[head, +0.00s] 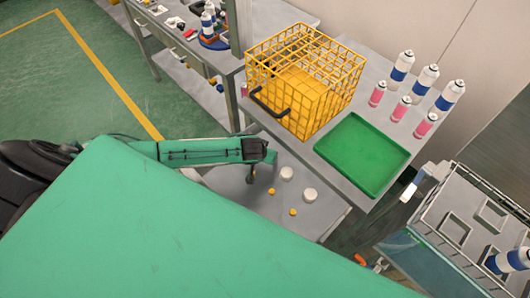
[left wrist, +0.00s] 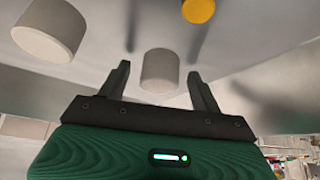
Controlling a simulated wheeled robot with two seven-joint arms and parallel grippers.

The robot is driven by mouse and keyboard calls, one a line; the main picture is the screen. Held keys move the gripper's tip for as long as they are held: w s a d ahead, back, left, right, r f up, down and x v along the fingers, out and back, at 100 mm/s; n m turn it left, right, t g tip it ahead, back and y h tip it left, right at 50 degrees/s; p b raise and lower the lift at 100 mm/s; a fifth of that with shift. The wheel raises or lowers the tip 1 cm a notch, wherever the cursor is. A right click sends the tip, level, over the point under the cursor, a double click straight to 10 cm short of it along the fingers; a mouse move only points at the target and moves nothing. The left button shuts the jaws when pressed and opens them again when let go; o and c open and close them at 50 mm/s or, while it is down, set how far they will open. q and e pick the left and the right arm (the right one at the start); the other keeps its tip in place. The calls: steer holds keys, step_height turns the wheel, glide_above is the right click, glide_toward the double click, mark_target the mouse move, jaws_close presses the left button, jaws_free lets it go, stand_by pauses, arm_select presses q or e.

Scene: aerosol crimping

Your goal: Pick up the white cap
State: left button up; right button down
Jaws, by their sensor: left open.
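Two white caps stand on the grey lower shelf in the head view, a smaller one (head: 287,173) and a larger one (head: 310,194). My left gripper (head: 263,172) is just left of the smaller cap, pointing down. In the left wrist view my open left gripper (left wrist: 160,72) has a white cap (left wrist: 160,70) in line with the space between its fingers, with a gap on each side. Whether the cap is fully between the fingertips I cannot tell. Another white cap (left wrist: 48,30) is at upper left there. My right gripper is not in view.
Two small yellow caps (head: 272,191) (head: 293,212) lie near the white caps; one yellow cap (left wrist: 198,10) shows in the wrist view. Above the shelf, the table holds a yellow wire basket (head: 340,82), a green tray (head: 347,176) and several cans (head: 402,66).

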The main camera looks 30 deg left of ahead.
arm_select(q)
steer(key=shift+f, duration=0.1)
steer(key=c, duration=1)
steer(key=shift+c, duration=0.2)
